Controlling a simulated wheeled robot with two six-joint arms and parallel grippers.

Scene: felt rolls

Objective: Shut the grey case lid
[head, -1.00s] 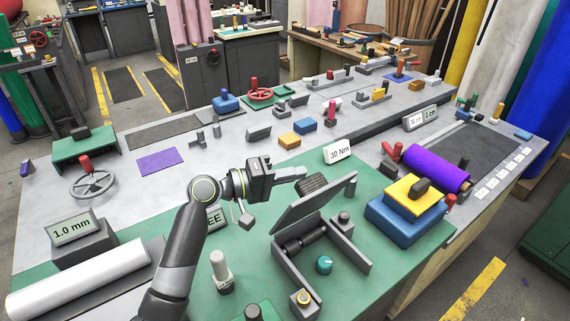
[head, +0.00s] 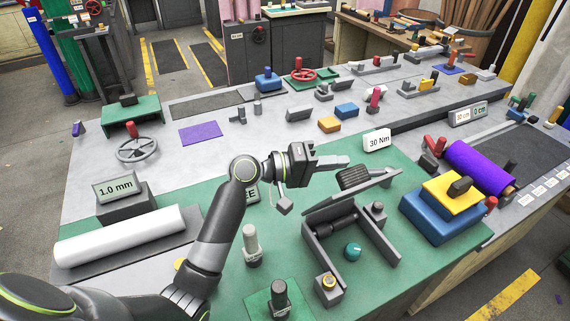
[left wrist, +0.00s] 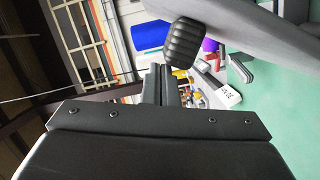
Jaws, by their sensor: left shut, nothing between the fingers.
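The grey case (head: 382,240) stands on the green mat right of centre in the head view, its inside partly uncovered. Its lid (head: 375,186) is raised and tilted, with a ribbed black handle (head: 354,177) on it. My left gripper (head: 346,161) is shut and empty, just behind the handle in the head view. In the left wrist view, the shut fingers (left wrist: 160,82) point toward the handle (left wrist: 183,42) and the lid's grey plate (left wrist: 255,32). I cannot tell whether they touch. My right gripper is not in view.
A teal knob (head: 352,252) and a yellow-ringed button (head: 328,283) are at the case. A blue box with a yellow top (head: 440,222) stands to its right. A 30 Nm sign (head: 378,140) is behind. A white-topped post (head: 251,245) stands to the left.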

